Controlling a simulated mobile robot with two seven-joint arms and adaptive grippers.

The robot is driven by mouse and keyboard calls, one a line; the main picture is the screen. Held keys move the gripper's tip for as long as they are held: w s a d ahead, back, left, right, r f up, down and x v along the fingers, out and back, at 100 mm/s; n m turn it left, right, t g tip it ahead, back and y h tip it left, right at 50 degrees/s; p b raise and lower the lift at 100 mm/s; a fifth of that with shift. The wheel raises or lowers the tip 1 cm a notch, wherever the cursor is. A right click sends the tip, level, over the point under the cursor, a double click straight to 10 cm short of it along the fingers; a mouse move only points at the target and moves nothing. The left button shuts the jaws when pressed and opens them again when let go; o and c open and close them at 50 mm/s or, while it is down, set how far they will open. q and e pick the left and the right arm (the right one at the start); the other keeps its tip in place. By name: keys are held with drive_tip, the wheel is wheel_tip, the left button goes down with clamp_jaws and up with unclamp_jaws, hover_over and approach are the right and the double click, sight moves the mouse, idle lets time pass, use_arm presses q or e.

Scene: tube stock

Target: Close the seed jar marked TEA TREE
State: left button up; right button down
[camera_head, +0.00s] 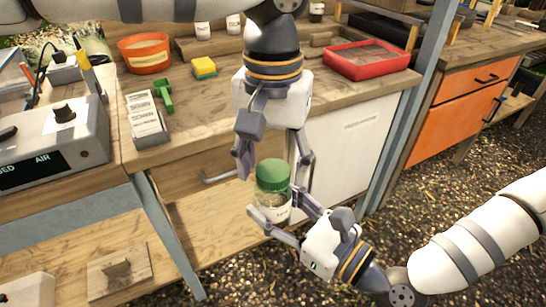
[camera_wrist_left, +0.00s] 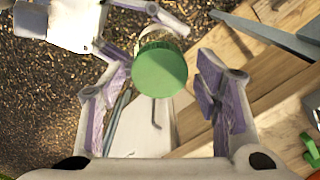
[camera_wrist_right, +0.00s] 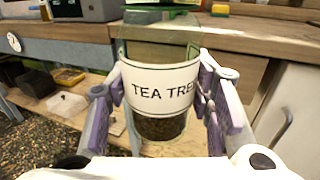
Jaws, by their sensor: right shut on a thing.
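The seed jar (camera_head: 273,205) is clear, with a white label and dark contents at the bottom. In the right wrist view the label (camera_wrist_right: 160,91) reads TEA TREE, its right end partly covered by a finger. A green lid (camera_head: 272,175) sits on top of the jar; whether it is screwed down I cannot tell. My right gripper (camera_head: 276,212) is shut on the jar body and holds it upright in the air in front of the bench. My left gripper (camera_head: 272,168) points down from above, its fingers open on either side of the green lid (camera_wrist_left: 160,68), with gaps.
The wooden bench behind holds an orange tub (camera_head: 146,57), a yellow sponge (camera_head: 204,68), a green tool (camera_head: 164,94), a label box (camera_head: 147,121) and a red tray (camera_head: 366,61). A grey device (camera_head: 60,135) stands at left. Gravel floor is open at right.

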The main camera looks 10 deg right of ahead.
use_arm(q)
drive_tip(key=c, duration=1)
drive_tip(key=m, duration=0.7)
drive_tip(key=shift+m, duration=0.4)
drive_tip(key=m, duration=0.3)
drive_tip(key=shift+m, duration=0.4)
drive_tip(key=o, duration=1.4)
drive_tip(key=shift+c, duration=0.2)
drive_tip(key=shift+r, duration=0.1)
wheel_tip(320, 180, up, 12)
drive_tip(key=shift+f, duration=0.2)
